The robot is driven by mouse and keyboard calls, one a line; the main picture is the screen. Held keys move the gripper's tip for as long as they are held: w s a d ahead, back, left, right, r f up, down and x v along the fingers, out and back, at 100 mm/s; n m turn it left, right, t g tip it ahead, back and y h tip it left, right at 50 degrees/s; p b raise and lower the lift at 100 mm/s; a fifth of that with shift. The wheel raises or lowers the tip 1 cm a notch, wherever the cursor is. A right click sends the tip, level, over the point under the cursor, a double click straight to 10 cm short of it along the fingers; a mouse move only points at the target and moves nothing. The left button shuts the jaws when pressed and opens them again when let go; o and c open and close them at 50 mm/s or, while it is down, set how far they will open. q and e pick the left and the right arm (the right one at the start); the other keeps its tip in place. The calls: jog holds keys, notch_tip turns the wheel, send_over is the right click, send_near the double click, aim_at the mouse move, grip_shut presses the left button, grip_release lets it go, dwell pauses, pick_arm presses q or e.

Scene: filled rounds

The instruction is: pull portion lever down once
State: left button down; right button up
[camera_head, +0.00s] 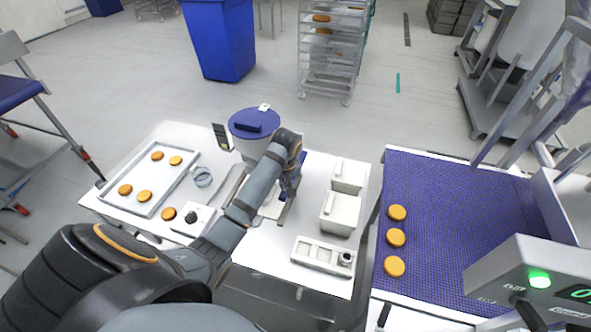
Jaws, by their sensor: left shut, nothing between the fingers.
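The dispenser has a hopper with a blue lid (254,123) and stands at the back of the white table. My left arm reaches across the table from the lower left. My left gripper (286,194) is shut and empty, pointing down just right of and in front of the hopper. The arm and gripper cover much of the dispenser's lower part. I cannot make out the portion lever for certain. A dark upright plate (221,137) shows at the hopper's left side. My right gripper is out of view.
A tray (143,207) with several orange rounds lies at the table's left; one loose round (168,214) is beside it. White bins (340,212) and a slotted holder (323,254) stand on the right. A blue conveyor (450,215) carries three rounds (396,238) farther right.

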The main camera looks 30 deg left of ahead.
aim_at(285, 193)
pick_arm(q)
jog(key=shift+f, duration=0.45)
jog(key=shift+s+f, duration=0.25)
jog(key=shift+f, duration=1.05)
jog(key=shift+s+d+f+b, duration=0.15)
jog(key=shift+f+b, duration=0.25)
jog(key=shift+f, duration=0.55)
